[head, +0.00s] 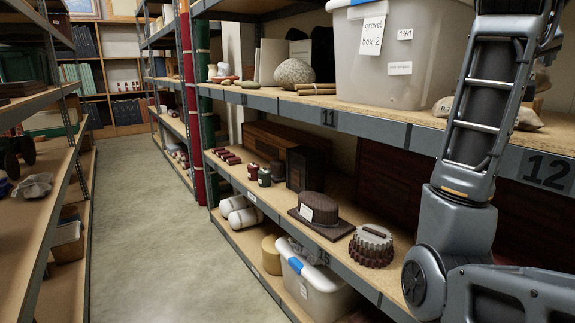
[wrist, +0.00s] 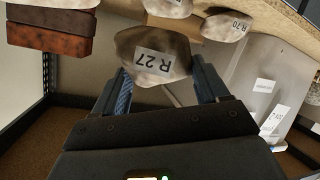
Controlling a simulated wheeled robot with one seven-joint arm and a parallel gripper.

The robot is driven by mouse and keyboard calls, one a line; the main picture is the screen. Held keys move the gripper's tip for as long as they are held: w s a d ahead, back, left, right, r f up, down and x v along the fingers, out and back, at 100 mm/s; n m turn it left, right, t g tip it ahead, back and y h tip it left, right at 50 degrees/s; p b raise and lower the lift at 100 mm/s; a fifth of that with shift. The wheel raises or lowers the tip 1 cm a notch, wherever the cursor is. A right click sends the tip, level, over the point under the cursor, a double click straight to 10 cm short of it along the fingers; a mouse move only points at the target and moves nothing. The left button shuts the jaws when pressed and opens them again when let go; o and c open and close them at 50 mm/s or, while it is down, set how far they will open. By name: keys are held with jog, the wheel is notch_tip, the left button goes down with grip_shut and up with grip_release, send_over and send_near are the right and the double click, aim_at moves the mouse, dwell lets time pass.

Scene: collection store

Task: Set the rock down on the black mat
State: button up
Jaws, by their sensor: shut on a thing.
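In the wrist view, a pale brown rock (wrist: 152,50) with a tag reading R 27 sits between the two fingers of my gripper (wrist: 158,68). The rock's underside and any contact with a surface cannot be made out. My gripper and this rock do not show in the head view, where only my arm is seen at the right. I cannot make out a black mat in either view.
In the wrist view, a rock tagged R 70 (wrist: 226,25), another rock (wrist: 168,6), stacked bricks (wrist: 50,38) and a translucent box (wrist: 250,75) are near. The head view shows a gravel box (head: 395,60), a speckled stone (head: 294,72) and a clear aisle floor (head: 150,200).

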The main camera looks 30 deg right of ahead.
jog(key=w+a+f+n+t+y, duration=0.2)
jog(key=a+f, duration=1.1)
jog(key=f, duration=0.7)
jog(key=w+a+f+n+t+y, duration=0.2)
jog(key=a+f+n+t+y, duration=0.3)
jog(key=a+f, duration=0.8)
jog(key=w+a+f+n+t+y, duration=0.3)
jog(key=a+f, duration=1)
jog(key=f, duration=1.5)
jog(key=n+y, duration=0.3)
jog(key=n, duration=0.2)
jog(key=shift+a+f+t+y, duration=0.2)
jog(key=shift+f+t+y, duration=0.1)
jog(key=shift+f, duration=0.1)
